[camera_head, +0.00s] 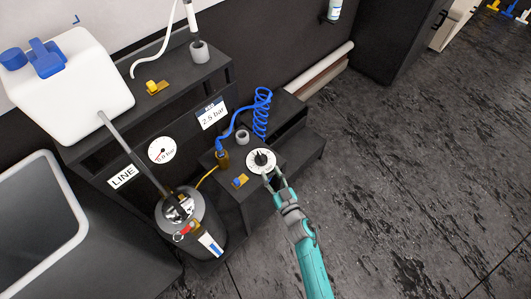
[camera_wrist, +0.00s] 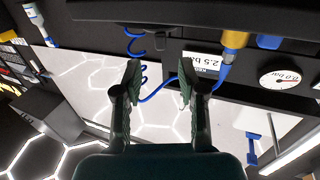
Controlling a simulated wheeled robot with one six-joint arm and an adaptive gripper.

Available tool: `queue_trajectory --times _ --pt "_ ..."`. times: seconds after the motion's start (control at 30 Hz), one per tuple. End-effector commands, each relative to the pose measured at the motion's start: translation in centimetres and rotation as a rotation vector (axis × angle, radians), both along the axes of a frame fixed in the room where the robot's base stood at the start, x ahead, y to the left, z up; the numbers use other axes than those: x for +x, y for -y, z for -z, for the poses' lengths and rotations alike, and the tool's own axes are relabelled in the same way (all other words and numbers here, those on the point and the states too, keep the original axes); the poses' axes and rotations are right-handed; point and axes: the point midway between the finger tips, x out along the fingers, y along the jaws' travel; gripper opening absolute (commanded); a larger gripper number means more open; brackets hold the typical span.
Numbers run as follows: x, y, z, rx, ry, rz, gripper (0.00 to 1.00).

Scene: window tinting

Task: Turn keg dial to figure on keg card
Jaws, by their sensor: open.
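The keg dial (camera_head: 261,160) is a white marked disc with a black knob, on a low dark box; I cannot read its setting. The keg card (camera_head: 211,114), white with a dark header, reads 2.5 bar; it also shows in the wrist view (camera_wrist: 203,62). The round gauge (camera_head: 162,150) reads 0.0 bar and appears at the right of the wrist view (camera_wrist: 287,78). My gripper (camera_head: 272,178) is open at the dial's lower right edge; contact is unclear. In the wrist view my gripper (camera_wrist: 157,78) has empty, spread fingers, and I cannot make out the dial.
A blue coiled hose (camera_head: 262,115) stands behind the dial, beside a grey ring (camera_head: 242,135) and brass fitting (camera_head: 222,158). A small blue-handled valve (camera_head: 240,180) sits left of the dial. A grey keg (camera_head: 209,222) and white jug (camera_head: 75,90) are left. Floor at right is clear.

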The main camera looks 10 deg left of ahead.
Motion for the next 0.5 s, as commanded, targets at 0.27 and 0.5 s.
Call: queue_trajectory --times 0.27,0.5 --pt "4.1 -2.6 -0.1 0.001 0.001 -0.001 0.41" --pt "6.7 -4.2 -0.1 0.001 0.001 0.0 0.41"
